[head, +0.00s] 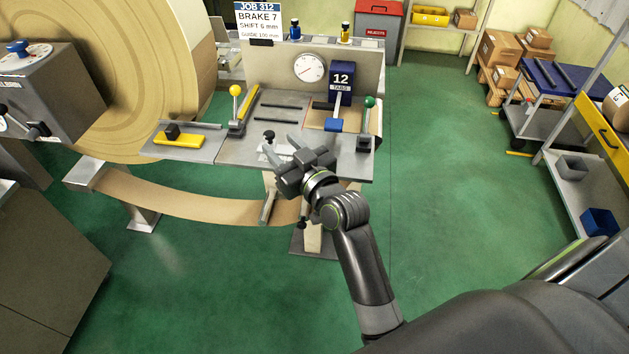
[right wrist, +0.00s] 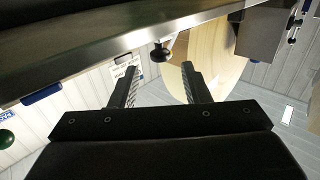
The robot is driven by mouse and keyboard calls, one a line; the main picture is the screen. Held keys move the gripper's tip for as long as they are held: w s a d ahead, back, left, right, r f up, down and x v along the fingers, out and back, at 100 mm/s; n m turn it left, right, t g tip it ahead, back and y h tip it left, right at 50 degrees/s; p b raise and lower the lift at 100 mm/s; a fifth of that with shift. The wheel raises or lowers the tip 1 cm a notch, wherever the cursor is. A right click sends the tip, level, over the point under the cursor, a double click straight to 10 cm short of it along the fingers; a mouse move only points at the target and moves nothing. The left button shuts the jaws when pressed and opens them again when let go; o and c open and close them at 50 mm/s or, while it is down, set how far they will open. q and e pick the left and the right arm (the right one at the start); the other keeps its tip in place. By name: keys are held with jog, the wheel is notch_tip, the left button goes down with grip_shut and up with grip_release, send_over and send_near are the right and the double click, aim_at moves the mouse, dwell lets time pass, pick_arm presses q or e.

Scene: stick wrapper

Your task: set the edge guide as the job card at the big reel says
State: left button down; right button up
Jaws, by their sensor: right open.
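The job card (head: 258,20) stands behind the bench, beside the big reel (head: 125,70). It reads JOB 312, BRAKE 7, SHIFT 6 mm and a guide line that looks like 100 mm. A black knob (head: 268,135) stands at the bench's front with a small white plate below it; the knob also shows in the right wrist view (right wrist: 160,51). I cannot tell for certain which part is the edge guide. My right gripper (head: 281,145) is open and empty, close to this knob; its fingers (right wrist: 159,70) point toward it, apart from it. My left gripper is out of view.
The steel bench (head: 225,152) carries a yellow-ball lever (head: 235,91), a green-ball lever (head: 369,103), a blue counter reading 12 (head: 341,80) and a yellow block (head: 177,140). A brown web (head: 185,204) hangs below.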

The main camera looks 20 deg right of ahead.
jog(key=s+d+b, duration=0.2)
jog(key=s, duration=0.9)
jog(key=shift+s, duration=0.25)
jog(key=shift+d, duration=0.1)
